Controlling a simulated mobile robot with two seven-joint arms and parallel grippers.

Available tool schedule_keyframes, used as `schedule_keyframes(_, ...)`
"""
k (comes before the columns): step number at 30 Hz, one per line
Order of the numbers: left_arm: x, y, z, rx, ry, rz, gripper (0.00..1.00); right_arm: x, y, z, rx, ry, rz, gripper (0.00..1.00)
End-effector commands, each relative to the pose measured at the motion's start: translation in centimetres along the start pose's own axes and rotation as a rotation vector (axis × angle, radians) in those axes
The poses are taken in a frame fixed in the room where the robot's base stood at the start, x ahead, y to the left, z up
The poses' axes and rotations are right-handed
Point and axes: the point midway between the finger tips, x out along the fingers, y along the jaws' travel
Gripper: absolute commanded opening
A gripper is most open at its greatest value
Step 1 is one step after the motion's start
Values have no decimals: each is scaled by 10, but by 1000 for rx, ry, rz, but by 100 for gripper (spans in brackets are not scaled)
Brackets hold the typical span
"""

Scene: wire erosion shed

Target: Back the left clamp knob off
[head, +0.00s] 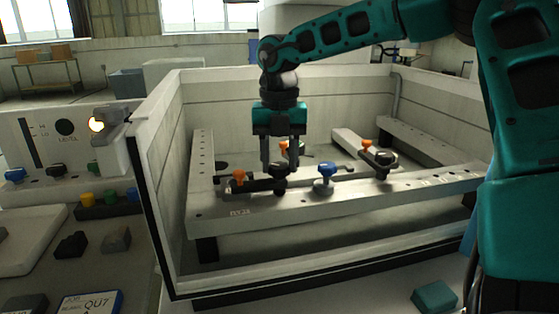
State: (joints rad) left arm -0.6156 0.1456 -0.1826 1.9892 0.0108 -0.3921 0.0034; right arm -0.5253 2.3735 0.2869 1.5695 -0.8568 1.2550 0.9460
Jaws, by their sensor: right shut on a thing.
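The left clamp in the tank has a black knob (280,173) on a dark clamp bar, standing on the front rail (350,197). My right gripper (280,165) reaches down from above and is shut on this black knob, with one finger on each side. The fingers partly hide the knob. An orange knob (239,176) sits at the left end of the same clamp. Further right is another clamp with a black knob (384,160) and an orange knob (366,146). My left gripper is not in view.
A blue knob (325,172) stands on the rail close to the right of my gripper. Pale tank walls (155,150) surround the rails. A control panel (62,145) with a lit lamp (96,124) stands at left. A teal block (435,296) lies at front right.

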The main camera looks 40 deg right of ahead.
Motion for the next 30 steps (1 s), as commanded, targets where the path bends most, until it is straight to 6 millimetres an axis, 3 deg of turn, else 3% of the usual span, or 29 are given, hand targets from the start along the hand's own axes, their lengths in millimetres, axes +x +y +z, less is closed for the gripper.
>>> schedule_keyframes(15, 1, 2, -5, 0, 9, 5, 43, 0, 1, 0, -445, 0, -1, 14)
schedule_keyframes(30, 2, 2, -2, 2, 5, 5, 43, 0, 1, 0, -623, 1, -1, 14)
